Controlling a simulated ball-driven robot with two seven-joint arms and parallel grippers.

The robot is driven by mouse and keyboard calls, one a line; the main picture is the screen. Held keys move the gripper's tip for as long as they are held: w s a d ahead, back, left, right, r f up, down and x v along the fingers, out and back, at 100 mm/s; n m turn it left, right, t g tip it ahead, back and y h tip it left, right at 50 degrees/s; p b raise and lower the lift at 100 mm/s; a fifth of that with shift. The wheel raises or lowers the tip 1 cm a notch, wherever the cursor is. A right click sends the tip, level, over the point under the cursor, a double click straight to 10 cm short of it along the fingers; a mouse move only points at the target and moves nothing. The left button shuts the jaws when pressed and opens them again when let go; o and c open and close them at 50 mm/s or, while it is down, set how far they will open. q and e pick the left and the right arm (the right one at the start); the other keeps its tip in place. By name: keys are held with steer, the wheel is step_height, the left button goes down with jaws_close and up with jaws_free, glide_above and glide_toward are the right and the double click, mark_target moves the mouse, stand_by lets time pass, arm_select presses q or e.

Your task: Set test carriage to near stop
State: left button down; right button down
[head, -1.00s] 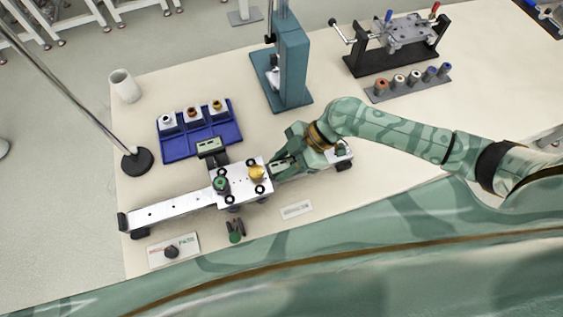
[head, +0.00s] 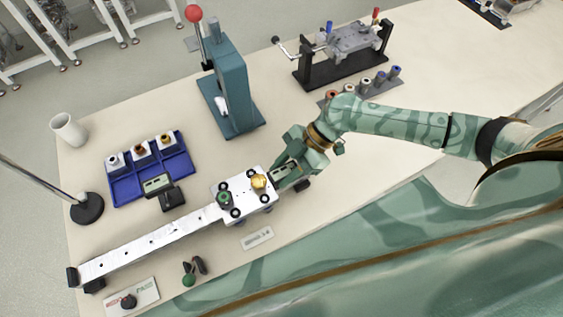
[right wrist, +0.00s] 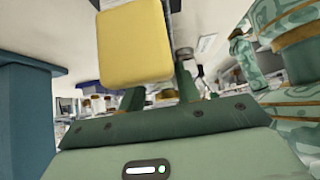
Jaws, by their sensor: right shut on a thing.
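The test carriage (head: 245,190) is a white plate with black round fittings, a green knob (head: 223,197) and a yellow knob (head: 259,181). It sits on the silver rail (head: 150,242), near the rail's right end in the head view. A dark end stop (head: 72,276) stands at the rail's left end. My right gripper (head: 275,173) is at the carriage's right side, shut on the yellow knob, which fills the space between the fingers in the right wrist view (right wrist: 135,45). The fingers partly hide the contact. My left gripper is out of view.
A small display box (head: 160,188) stands behind the rail, beside a blue tray (head: 125,190) with several bobbins. A teal press (head: 235,90) stands behind. A lamp base (head: 87,208) and a labelled switch plate (head: 145,293) are at left. The rail left of the carriage is clear.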

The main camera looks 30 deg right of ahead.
steer(key=c, duration=1.2)
jaws_free()
steer(key=shift+w+d, duration=0.1)
steer(key=shift+d, duration=0.15)
steer(key=shift+o, duration=1)
steer(key=shift+d, duration=0.1)
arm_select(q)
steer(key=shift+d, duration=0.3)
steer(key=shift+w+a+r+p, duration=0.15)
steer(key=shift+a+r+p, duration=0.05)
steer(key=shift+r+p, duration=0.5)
arm_select(e)
steer(key=v, duration=1.6)
steer(key=shift+s+d+r, duration=0.1)
steer(key=shift+s, duration=0.1)
